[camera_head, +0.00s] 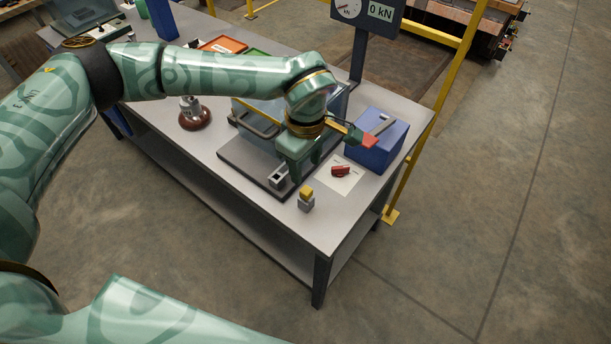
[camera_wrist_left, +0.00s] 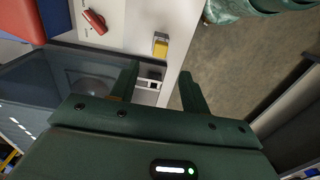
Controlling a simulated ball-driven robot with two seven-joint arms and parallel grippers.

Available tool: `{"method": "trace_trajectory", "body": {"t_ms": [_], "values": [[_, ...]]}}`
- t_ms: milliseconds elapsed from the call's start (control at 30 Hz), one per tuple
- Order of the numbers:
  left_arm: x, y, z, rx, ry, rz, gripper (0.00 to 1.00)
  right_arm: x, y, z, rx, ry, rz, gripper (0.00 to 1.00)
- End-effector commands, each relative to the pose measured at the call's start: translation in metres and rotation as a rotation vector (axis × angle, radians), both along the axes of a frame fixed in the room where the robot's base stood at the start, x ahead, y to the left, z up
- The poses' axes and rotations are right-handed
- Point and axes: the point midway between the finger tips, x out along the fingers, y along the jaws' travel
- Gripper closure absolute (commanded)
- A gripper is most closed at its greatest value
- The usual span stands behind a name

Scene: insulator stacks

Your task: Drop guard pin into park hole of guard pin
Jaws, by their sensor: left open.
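My left gripper (camera_head: 291,168) is open above the front edge of the dark base plate on the bench. In the left wrist view its two fingers (camera_wrist_left: 160,72) stand apart, with a small grey block with dark openings (camera_wrist_left: 151,84) showing between them. That grey block (camera_head: 278,177) also shows beside the fingers in the head view. A small grey block with a yellow top (camera_head: 306,195) stands near the bench's front edge; it shows in the wrist view too (camera_wrist_left: 160,46). I cannot tell for sure which part is the guard pin or its park hole. My right gripper is out of view.
A blue box (camera_head: 385,149) stands at the right end. A brown insulator piece (camera_head: 194,119) stands left of the plate. A display post (camera_head: 357,60) rises behind. The front right corner is clear.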

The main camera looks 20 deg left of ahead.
Motion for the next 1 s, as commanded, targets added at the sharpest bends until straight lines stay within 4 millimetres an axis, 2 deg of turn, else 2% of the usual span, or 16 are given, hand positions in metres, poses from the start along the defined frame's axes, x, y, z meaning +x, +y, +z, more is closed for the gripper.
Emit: {"method": "trace_trajectory", "body": {"t_ms": [33, 200, 400, 1000], "values": [[0.001, 0.0, 0.018, 0.0, -0.006, 0.0, 0.54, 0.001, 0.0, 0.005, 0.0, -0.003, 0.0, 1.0], [0.001, 0.0, 0.059, 0.0, -0.003, 0.0, 0.54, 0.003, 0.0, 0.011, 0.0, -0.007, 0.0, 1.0], [0.0, 0.0, 0.085, 0.001, -0.001, -0.001, 0.54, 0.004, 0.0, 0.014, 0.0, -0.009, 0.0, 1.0], [-0.001, 0.0, 0.09, -0.002, 0.002, -0.001, 0.54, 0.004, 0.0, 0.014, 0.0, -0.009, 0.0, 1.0]]}}
